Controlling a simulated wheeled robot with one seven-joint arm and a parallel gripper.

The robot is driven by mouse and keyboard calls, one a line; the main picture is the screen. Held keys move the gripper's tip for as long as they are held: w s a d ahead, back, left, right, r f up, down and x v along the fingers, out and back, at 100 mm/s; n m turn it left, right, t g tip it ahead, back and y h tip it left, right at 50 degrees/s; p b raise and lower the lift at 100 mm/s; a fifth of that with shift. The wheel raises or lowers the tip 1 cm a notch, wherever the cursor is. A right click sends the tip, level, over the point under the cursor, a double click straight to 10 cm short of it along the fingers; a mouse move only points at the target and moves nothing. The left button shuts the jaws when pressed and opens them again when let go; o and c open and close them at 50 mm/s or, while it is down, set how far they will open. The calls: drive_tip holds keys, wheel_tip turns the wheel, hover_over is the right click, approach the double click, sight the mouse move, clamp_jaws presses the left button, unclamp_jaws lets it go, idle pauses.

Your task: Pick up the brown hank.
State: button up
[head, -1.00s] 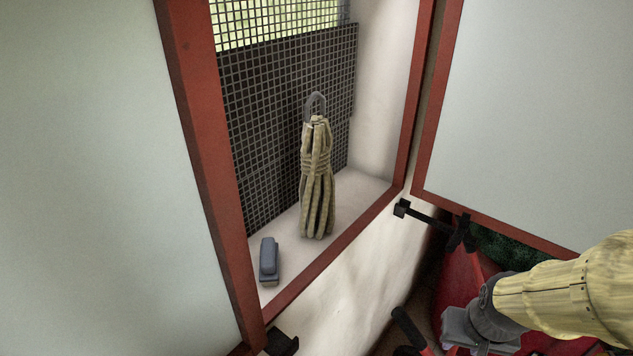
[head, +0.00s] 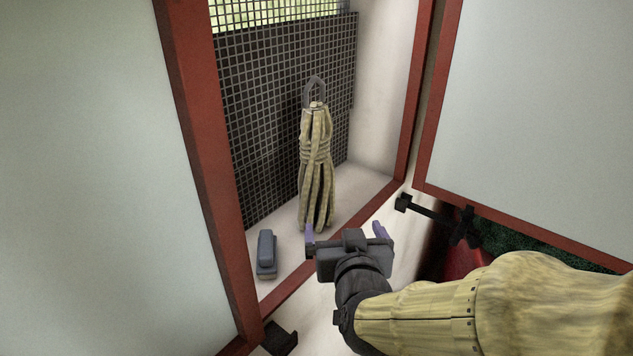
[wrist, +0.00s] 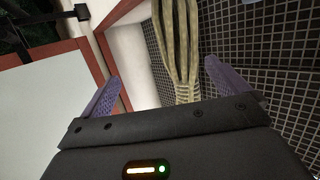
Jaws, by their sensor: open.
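The brown hank (head: 316,165) is a tan bundle of rope, bound around its upper middle, with a grey loop at its top. It stands upright on the white window sill against the dark mesh. My gripper (head: 345,232) is open and empty, in front of the hank's lower end and a little to its right in the head view. In the wrist view the hank (wrist: 178,50) shows beyond and between the two purple fingers of my gripper (wrist: 157,85). I see no contact; part of the hank is hidden behind the gripper body there.
A small blue-grey block (head: 266,253) lies on the sill (head: 290,258) left of the hank. A red frame (head: 205,150) borders the recess. Open pale shutters stand at left (head: 80,180) and right (head: 540,120), with a black latch (head: 425,212) near the right one.

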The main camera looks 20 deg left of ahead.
sight(317, 179)
drive_tip(key=s+a+r+t, duration=0.1)
drive_tip(key=r, duration=0.1)
drive_tip(key=s+a+r+t+y, duration=0.1)
drive_tip(key=s+a+r, duration=0.1)
drive_tip(key=shift+a+t, duration=0.1)
drive_tip(key=shift+t, duration=0.2)
drive_tip(key=shift+s, duration=0.15)
drive_tip(key=p+x, duration=0.9)
drive_tip(key=x, duration=0.3)
drive_tip(key=shift+p, duration=0.4)
drive_tip(key=shift+w, duration=0.3)
drive_tip(key=shift+s, duration=0.1)
